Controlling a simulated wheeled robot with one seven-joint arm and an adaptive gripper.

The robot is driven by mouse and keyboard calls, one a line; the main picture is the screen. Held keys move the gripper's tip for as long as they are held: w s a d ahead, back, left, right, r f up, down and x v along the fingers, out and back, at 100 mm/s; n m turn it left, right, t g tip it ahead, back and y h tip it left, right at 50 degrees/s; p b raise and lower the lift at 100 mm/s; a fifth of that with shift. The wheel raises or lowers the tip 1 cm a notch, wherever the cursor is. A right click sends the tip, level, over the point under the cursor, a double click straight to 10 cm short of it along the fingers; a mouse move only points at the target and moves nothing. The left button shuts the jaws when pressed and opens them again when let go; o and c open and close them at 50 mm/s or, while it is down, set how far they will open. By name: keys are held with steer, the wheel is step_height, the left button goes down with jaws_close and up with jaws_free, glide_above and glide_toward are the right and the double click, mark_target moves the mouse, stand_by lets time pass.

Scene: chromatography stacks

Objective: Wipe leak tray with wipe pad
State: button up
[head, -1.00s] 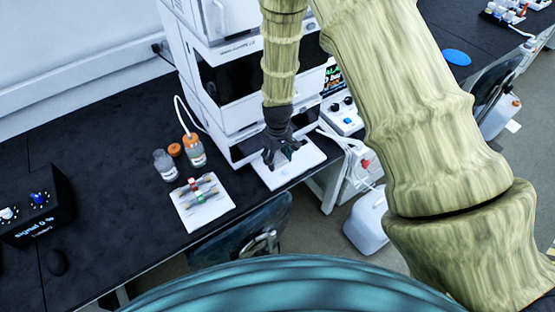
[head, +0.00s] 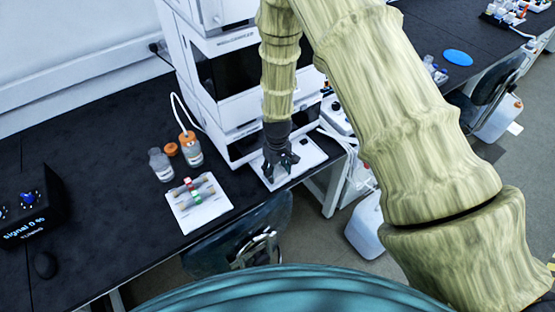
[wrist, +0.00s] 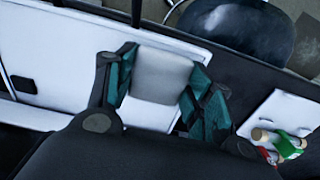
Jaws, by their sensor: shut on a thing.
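The leak tray (head: 309,153) is a flat white tray on the black bench at the foot of the instrument stack. It also fills the left part of the wrist view (wrist: 60,75). My gripper (head: 282,172) is over the tray's front part, pointing down. In the wrist view my gripper (wrist: 160,85) has its teal fingertips closed on the two sides of a light grey square wipe pad (wrist: 161,74). The pad lies flat over the tray; whether it touches cannot be told. In the head view the fingers hide the pad.
The white instrument stack (head: 225,75) stands behind the tray. To the left are a white plate (head: 208,215) with coloured fittings, an orange-capped bottle (head: 192,150) and a clear bottle (head: 161,166). A chair (head: 240,235) stands at the bench's front edge.

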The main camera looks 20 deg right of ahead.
steer(key=shift+w+d+f, duration=0.2)
steer(key=shift+w+d, duration=0.05)
steer(key=shift+d, duration=0.45)
steer(key=shift+w+d+f, duration=0.1)
steer(key=shift+w+d, duration=0.1)
steer(key=shift+d, duration=0.4)
steer(key=shift+w+d, duration=0.2)
steer(key=shift+d, duration=0.35)
steer(key=shift+a, duration=0.25)
steer(key=shift+s+a+r, duration=0.2)
steer(key=shift+s+a, duration=0.15)
steer(key=shift+a, duration=0.25)
steer(key=shift+s+a+f, duration=0.15)
steer(key=shift+a+f, duration=0.05)
steer(key=shift+a, duration=0.45)
steer(key=shift+s+a+r, duration=0.1)
steer(key=shift+a, duration=0.2)
steer(key=shift+r+p, duration=2.45)
steer(key=shift+r, duration=1.45)
steer(key=shift+s, duration=0.1)
